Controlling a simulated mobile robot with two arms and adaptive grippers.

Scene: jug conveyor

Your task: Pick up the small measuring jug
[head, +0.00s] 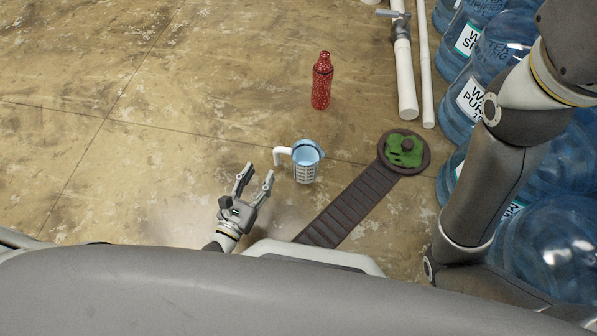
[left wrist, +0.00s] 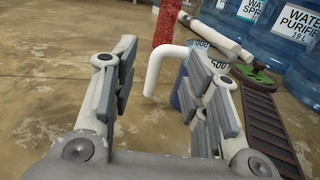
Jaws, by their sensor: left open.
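The small measuring jug (head: 306,163) stands upright on the floor in the middle of the head view. It is light blue and clear with a white scale, and its white handle (head: 281,156) points left. My left gripper (head: 257,174) is open and empty, just to the left of and nearer than the handle. In the left wrist view, the white handle (left wrist: 158,68) shows beyond and between the two open fingers (left wrist: 160,90). The jug's body there is mostly hidden behind the right finger. My right arm is folded at the right, and its gripper is out of view.
A red speckled bottle (head: 321,82) stands behind the jug. A dark ribbed conveyor strip (head: 345,208) with a round end holding a green object (head: 403,149) lies to the jug's right. White pipes (head: 404,75) and large blue water bottles (head: 480,90) line the right. The left floor is clear.

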